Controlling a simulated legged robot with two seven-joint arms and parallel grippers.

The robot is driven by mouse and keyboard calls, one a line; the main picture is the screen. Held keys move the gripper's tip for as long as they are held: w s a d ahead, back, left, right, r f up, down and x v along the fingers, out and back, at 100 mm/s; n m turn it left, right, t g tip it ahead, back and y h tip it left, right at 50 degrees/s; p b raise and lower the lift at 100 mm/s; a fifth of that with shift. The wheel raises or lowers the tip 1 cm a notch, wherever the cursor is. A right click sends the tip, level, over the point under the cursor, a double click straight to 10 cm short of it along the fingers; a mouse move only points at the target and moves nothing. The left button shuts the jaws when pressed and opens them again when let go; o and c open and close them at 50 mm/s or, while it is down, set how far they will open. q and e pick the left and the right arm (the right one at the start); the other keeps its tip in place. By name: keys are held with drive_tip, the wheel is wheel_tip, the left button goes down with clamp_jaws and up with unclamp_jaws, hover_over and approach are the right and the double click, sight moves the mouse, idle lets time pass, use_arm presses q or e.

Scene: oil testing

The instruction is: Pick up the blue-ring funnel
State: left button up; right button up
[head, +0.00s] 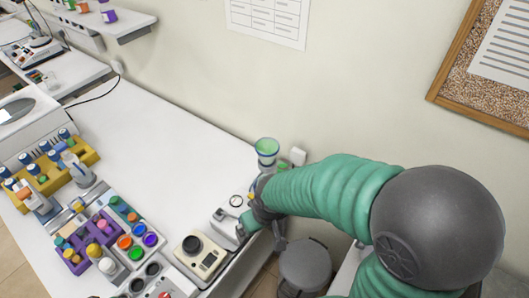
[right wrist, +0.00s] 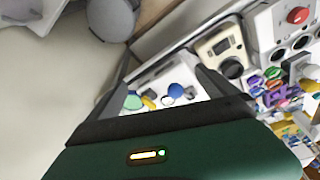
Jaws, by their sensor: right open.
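The blue-ring funnel (head: 266,148) shows in the head view near the wall edge of the white table, with a green inside and a blue rim. Its lower part is hidden behind my right arm. My right gripper's dark end is just below the funnel in the head view; its fingers are hard to make out there. In the right wrist view my right gripper (right wrist: 162,62) is open, its two grey fingers spread apart. A green round thing (right wrist: 132,102) and a blue round thing (right wrist: 175,89) show between them; I cannot tell whether either is the funnel. My left gripper is not in view.
A beige instrument (head: 201,254) with a black knob stands at the table's front. A purple rack (head: 75,262) and a yellow rack (head: 88,155) with bottles are to the left. A grey stool (head: 305,265) stands beside the table. The table's back middle (head: 150,130) is clear.

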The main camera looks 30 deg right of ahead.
drive_tip(key=w+d+r+m, duration=0.2)
drive_tip(key=w+d+r, duration=0.35)
drive_tip(key=w, duration=0.45)
drive_tip(key=m+t+h+p, duration=0.1)
drive_tip(key=m+h, duration=0.1)
approach(264, 144)
drive_tip(key=p+x, duration=0.1)
drive_tip(key=x, duration=0.7)
drive_tip(key=shift+s+f+p, duration=0.1)
drive_tip(key=shift+f+p, duration=0.05)
drive_tip(key=shift+p, duration=0.2)
drive_tip(key=p+x, duration=0.1)
drive_tip(key=x, duration=0.1)
drive_tip(key=s+x, duration=0.1)
drive_tip(key=x, duration=0.1)
drive_tip(key=shift+w+d+f+p, duration=0.1)
drive_tip(key=shift+d+f+p, duration=0.15)
drive_tip(key=shift+f+p, duration=0.15)
drive_tip(key=shift+w+f, duration=0.2)
drive_tip(key=shift+f, duration=0.1)
drive_tip(key=shift+s+r, duration=0.1)
drive_tip(key=c, duration=1.5)
